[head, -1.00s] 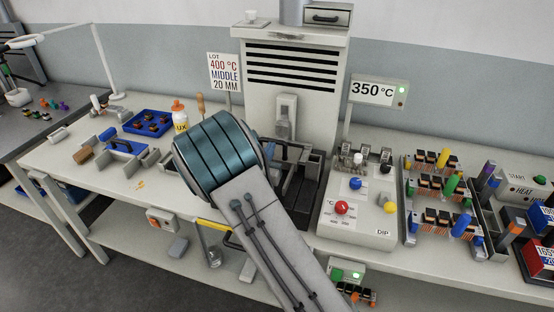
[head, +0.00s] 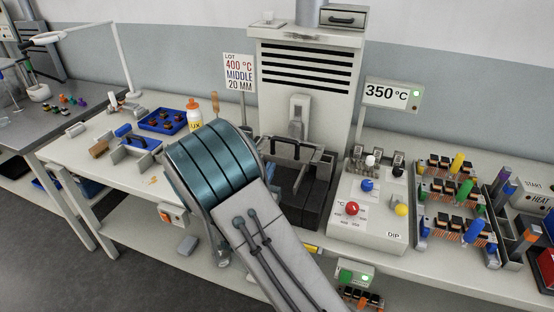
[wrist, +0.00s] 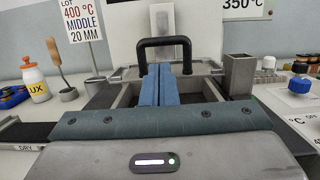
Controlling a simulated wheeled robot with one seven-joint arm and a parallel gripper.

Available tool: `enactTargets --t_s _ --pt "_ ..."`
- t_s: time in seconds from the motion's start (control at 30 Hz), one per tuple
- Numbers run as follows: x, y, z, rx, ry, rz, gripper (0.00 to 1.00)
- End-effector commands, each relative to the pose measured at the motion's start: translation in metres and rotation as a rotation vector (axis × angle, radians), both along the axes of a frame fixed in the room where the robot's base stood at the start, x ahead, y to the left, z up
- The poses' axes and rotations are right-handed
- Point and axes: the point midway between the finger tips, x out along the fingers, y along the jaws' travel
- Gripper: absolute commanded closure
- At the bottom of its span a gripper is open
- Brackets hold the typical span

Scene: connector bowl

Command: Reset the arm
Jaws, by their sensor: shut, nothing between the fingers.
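My gripper (wrist: 158,85) shows in the wrist view as two blue fingers pressed together, with nothing between them. They point away from the camera, toward a black handle (wrist: 166,42) on a grey metal frame (wrist: 120,74). Whether the fingertips touch the handle, I cannot tell. The frame's black handle (head: 286,150) shows just right of my wrist link, in front of the tall grey machine (head: 303,95).
A control box (head: 370,210) with coloured knobs stands right of the machine, then racks (head: 450,205) of connectors. A 350 °C display (head: 393,93) stands behind.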

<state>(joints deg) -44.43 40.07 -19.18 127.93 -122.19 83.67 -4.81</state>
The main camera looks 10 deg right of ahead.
Motion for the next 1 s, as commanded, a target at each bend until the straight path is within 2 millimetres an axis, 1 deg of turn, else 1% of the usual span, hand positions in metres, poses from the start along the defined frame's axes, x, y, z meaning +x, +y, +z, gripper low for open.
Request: enactTargets --t_s 0.03,0.1,0.23,0.4,0.53,0.57,0.67,0.77,0.8,0.87,0.9,0.97,1.0 --pt "-0.010 0.004 -0.005 0.000 0.002 -0.001 1.00" --pt "-0.021 0.009 -0.007 0.000 0.002 -0.001 1.00" --pt "-0.036 0.017 -0.010 0.000 0.001 -0.004 1.00" --pt "-0.045 0.021 -0.011 0.000 0.002 -0.004 1.00" --pt "-0.046 0.021 -0.011 0.000 0.002 -0.005 1.00" --pt "-0.047 0.015 -0.008 0.015 0.000 -0.027 1.00" --pt "-0.054 -0.017 0.002 0.100 -0.006 -0.142 1.00" --pt "-0.073 -0.063 0.013 0.244 -0.015 -0.325 1.00" --pt "-0.084 -0.082 0.016 0.314 -0.020 -0.405 1.00" --pt "-0.102 -0.107 0.019 0.422 -0.031 -0.522 1.00" --pt "-0.116 -0.121 0.020 0.496 -0.041 -0.598 1.00" --pt "-0.136 -0.139 0.019 0.609 -0.054 -0.707 1.00" --pt "-0.150 -0.149 0.019 0.686 -0.066 -0.776 1.00"
